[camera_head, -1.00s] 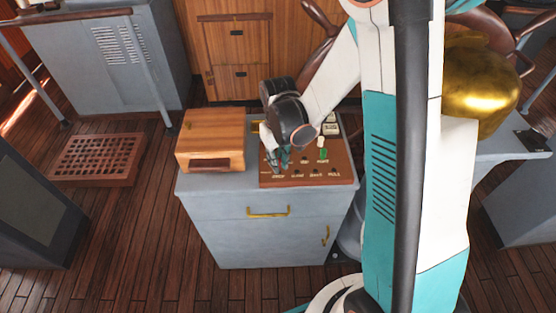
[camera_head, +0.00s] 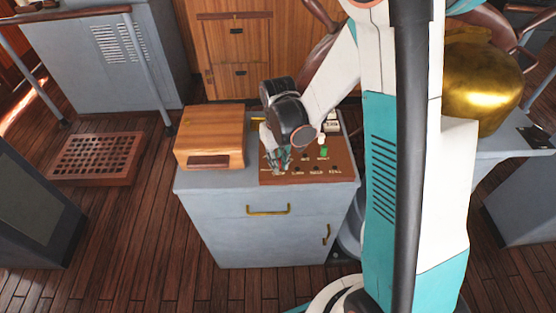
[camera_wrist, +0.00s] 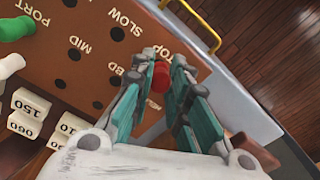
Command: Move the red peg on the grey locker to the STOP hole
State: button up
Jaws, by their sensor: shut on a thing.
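The red peg (camera_wrist: 159,76) is held between the fingertips of my gripper (camera_wrist: 163,62) in the wrist view. It is over the brown board (camera_wrist: 60,40), close to the STOP label, which the fingers partly cover. The hole under the peg is hidden, so I cannot tell whether the peg is in it. In the head view my gripper (camera_head: 277,160) is at the left part of the board (camera_head: 335,172) on the grey locker (camera_head: 228,207); the red peg is not clearly visible there.
A green peg (camera_wrist: 14,26) stands at PORT, with a white peg (camera_wrist: 10,66) near it. A wooden box (camera_head: 210,135) stands left of the board.

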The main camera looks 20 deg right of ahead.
jog(key=shift+f+b, duration=0.3)
jog(key=shift+b, duration=0.1)
dwell(0.4)
jog(key=o, duration=0.8)
jog(key=shift+r+p, duration=2.2)
jog(key=shift+r, duration=1.35)
